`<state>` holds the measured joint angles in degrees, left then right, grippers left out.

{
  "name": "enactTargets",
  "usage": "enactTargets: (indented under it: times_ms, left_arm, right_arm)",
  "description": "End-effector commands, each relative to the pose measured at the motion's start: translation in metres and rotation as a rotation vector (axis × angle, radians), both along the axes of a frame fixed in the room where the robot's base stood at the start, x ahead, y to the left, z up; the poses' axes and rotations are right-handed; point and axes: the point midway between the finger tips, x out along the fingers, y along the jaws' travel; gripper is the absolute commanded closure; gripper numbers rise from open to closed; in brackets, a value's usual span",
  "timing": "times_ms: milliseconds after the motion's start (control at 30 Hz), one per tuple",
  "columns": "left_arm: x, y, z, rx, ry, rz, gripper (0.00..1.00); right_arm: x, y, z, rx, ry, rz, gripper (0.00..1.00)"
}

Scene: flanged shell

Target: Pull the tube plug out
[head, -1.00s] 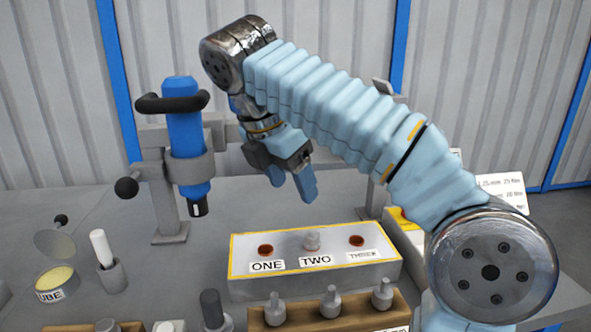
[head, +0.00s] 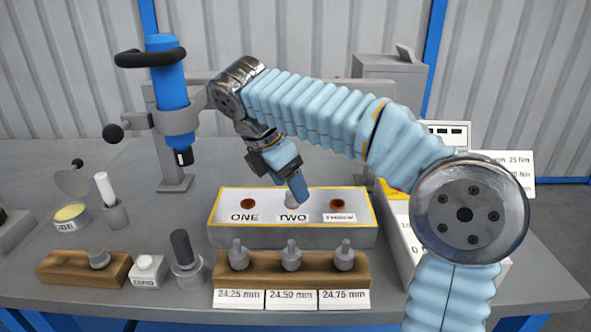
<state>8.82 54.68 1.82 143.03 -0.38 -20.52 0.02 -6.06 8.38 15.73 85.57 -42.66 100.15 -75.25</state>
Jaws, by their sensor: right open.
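A pale block (head: 292,236) with a yellow-edged top has spots labelled ONE (head: 248,204), TWO and THREE (head: 337,204). ONE and THREE show dark reddish round openings. A grey plug (head: 287,205) stands at TWO, mostly hidden behind my right gripper's fingers. My right gripper (head: 293,186) points down at TWO with its jaws open. From this angle I cannot tell whether its fingers are around the plug or in front of it. My left gripper is out of view.
A wooden rack (head: 265,278) with several grey plugs, labelled by millimetre size, stands in front of the block. A blue tool (head: 170,80) in a stand is at the left. A grey box (head: 388,75) stands behind.

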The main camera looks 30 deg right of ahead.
Motion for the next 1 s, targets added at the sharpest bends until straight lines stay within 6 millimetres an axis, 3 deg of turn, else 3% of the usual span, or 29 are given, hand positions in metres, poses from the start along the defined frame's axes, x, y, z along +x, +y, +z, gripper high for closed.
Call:
enactTargets:
  times_ms: [200, 500, 900, 1000]
  left_arm:
    - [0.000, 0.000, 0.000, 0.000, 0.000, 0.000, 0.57]
    - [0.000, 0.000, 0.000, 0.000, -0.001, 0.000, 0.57]
    - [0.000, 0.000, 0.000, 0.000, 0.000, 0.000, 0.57]
    - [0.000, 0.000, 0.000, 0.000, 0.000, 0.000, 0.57]
  right_arm:
    - [0.012, -0.004, -0.017, -0.001, 0.001, 0.002, 0.35]
    - [0.013, -0.005, -0.018, 0.000, 0.000, 0.003, 0.37]
    - [0.013, -0.004, -0.018, 0.000, 0.000, 0.003, 0.98]
    - [0.013, -0.004, -0.017, 0.000, -0.001, 0.004, 1.00]
